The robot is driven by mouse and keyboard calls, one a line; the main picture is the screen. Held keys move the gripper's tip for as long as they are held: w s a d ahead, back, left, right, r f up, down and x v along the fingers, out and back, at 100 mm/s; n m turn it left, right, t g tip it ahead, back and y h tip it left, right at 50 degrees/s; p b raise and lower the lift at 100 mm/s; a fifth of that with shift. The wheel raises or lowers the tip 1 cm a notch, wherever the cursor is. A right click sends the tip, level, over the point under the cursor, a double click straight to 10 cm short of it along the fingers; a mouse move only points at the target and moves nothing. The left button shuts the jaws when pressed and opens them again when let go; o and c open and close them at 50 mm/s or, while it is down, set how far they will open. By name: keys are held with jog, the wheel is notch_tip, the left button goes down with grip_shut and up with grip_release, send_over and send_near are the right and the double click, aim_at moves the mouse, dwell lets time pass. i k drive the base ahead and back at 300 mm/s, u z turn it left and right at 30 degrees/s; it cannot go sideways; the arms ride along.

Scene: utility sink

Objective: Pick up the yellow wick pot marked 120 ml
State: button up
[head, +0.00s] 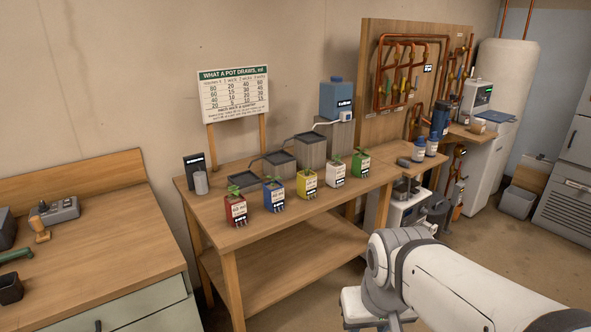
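A yellow pot (307,185) with a small green plant stands upright on the wooden table, in the middle of a row of small pots. It has a white label on its front, too small to read, so I cannot tell whether it says 120 ml. A blue pot (274,196) is to its left and a white pot (335,173) to its right, both apart from it. My arm enters at the lower right, well in front of the table and below the pots. My gripper is not in view.
A red pot (236,210) and a green pot (361,162) end the row. Grey stepped containers (311,151) stand behind it, with a blue tank (337,98) and a printed chart (234,92). The tabletop in front of the pots is clear.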

aim_at(305, 179)
jog(key=z, duration=0.25)
jog(key=i, duration=1.9)
jog(key=u, duration=0.15)
